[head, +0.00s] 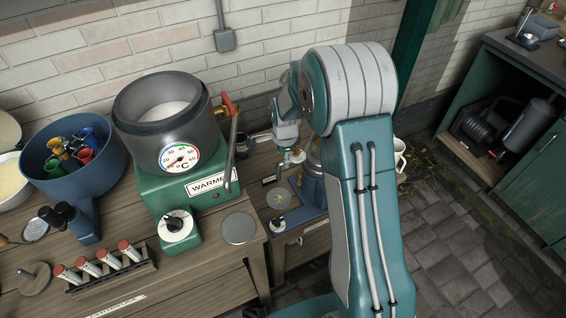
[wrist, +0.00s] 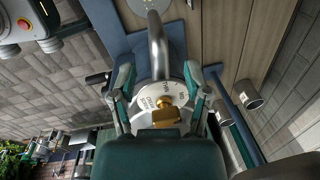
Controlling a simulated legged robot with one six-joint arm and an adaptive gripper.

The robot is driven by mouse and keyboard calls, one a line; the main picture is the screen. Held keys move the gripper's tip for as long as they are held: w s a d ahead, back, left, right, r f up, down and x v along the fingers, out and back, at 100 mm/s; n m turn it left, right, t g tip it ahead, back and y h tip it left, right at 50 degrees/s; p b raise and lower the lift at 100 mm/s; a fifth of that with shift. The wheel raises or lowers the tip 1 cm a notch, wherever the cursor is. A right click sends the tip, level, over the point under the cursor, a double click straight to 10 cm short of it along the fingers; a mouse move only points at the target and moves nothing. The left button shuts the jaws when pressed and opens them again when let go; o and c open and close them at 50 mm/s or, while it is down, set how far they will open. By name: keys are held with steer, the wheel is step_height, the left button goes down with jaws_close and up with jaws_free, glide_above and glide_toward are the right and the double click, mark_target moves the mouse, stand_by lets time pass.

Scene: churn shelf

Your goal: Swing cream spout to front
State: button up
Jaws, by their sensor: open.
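In the wrist view a thick grey metal pipe (wrist: 157,42), which looks like a spout, runs from the top of the frame to a round pale plate. The plate (wrist: 144,103) has dark lettering too small to read and a brass fitting (wrist: 166,112) on it. My gripper (wrist: 158,88) is open, with one teal finger on each side of the plate and pipe end. I cannot tell whether either finger touches. In the head view my gripper (head: 288,153) is over the blue-based machine (head: 310,205) on the lower bench; my arm hides much of it.
A green warmer (head: 175,190) with a grey pot (head: 168,110) stands left, its slanted lever (head: 232,155) close to my gripper. A blue tub (head: 70,160) and a rack of red-capped tubes (head: 105,268) share that bench. A white mug (head: 400,152) is behind my arm. Paved floor lies right.

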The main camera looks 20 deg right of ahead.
steer(key=shift+w+f, duration=0.15)
steer(key=shift+f, duration=0.75)
steer(key=shift+w+f, duration=0.1)
steer(key=shift+f, duration=0.75)
steer(key=shift+c, duration=0.2)
jaws_close()
steer(key=shift+s, duration=0.15)
steer(key=s+d+n+y, duration=0.1)
steer(key=s+d+n, duration=0.4)
steer(key=s+n, duration=0.4)
steer(key=shift+s+n, duration=0.4)
steer(key=shift+n, duration=0.2)
